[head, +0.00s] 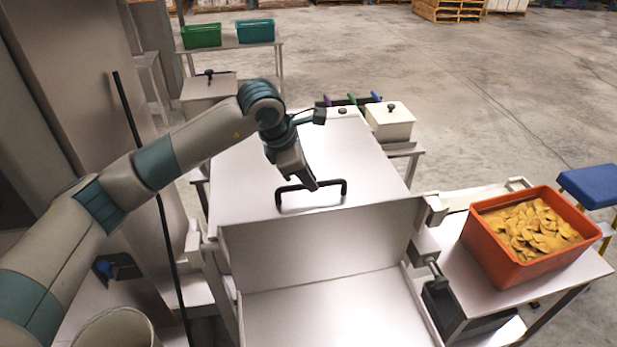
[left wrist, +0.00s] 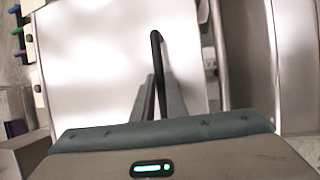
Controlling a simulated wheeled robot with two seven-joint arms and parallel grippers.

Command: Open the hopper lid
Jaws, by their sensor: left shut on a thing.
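The hopper lid (head: 365,170) is a broad, plain metal panel in the middle of the head view. It appears to lie down over the hopper, with no gap visible along its edges. A black bar handle (head: 344,188) stands near its front edge. My left gripper (head: 311,184) reaches down from above and is shut on the handle. In the left wrist view, the fingers (left wrist: 158,90) close around the dark handle (left wrist: 156,42), with the pale lid (left wrist: 90,60) behind. The fingers hide part of the handle. My right gripper is not in view.
An orange crate (head: 490,250) of yellow pieces stands on a side table at right. A metal chute (head: 320,310) lies in front of the lid. A white lidded box (head: 390,128) stands behind right. Green (head: 202,43) and teal (head: 255,38) bins stand at back left.

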